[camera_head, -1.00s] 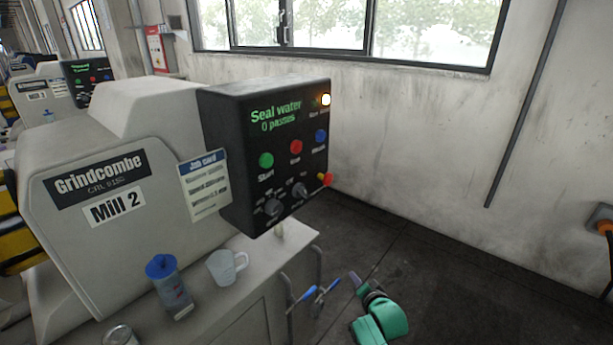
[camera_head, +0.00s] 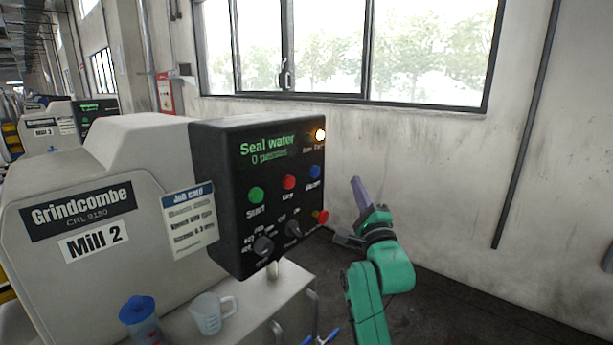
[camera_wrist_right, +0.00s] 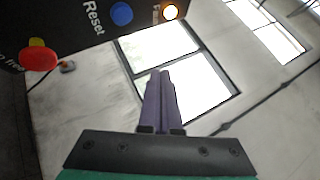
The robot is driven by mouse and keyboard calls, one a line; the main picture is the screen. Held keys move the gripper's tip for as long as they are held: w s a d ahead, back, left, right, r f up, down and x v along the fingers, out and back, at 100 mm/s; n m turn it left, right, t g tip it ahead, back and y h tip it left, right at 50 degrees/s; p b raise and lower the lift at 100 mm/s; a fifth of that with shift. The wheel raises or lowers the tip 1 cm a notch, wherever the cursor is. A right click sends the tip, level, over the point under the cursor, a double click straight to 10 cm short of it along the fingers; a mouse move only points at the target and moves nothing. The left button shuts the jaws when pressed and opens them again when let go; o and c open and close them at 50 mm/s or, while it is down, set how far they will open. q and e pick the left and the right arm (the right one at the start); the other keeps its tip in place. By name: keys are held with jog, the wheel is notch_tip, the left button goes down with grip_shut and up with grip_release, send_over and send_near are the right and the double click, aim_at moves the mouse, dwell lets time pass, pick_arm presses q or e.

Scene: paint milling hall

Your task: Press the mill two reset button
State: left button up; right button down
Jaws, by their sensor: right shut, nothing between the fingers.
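The Mill 2 control box (camera_head: 215,165) is black and faces right. Its blue reset button (camera_head: 315,172) is at the right of the button row, beside a red button (camera_head: 289,182) and a green start button (camera_head: 256,195). In the right wrist view the blue button (camera_wrist_right: 121,13) is at the top, labelled Reset. My right gripper (camera_head: 357,183) is to the right of the box, apart from it, fingers up. In the wrist view its purple fingers (camera_wrist_right: 160,90) are together and empty, pointing past the box toward the window. My left gripper is out of view.
A red and yellow emergency stop (camera_head: 320,217) sticks out at the box's lower right corner. Two selector knobs are below the buttons. A jug (camera_head: 212,314) and a blue-lidded bottle (camera_head: 140,318) stand on the ledge below.

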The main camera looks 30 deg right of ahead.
jog(key=shift+w, duration=0.1)
jog(key=b, duration=0.1)
send_near(319, 167)
jog(key=w+d+r, duration=0.3)
jog(key=shift+w+a+f, duration=0.15)
jog(key=shift+w+f, duration=0.05)
jog(key=shift+w, duration=0.15)
dwell(1.9)
jog(key=shift+w+a, duration=0.1)
jog(key=shift+w, duration=0.3)
jog(key=shift+w+a, duration=0.1)
jog(key=shift+w, duration=0.35)
dwell(0.6)
jog(key=shift+s, duration=0.15)
jog(key=shift+s+d, duration=0.2)
jog(key=shift+s, duration=0.5)
jog(key=shift+p, duration=0.3)
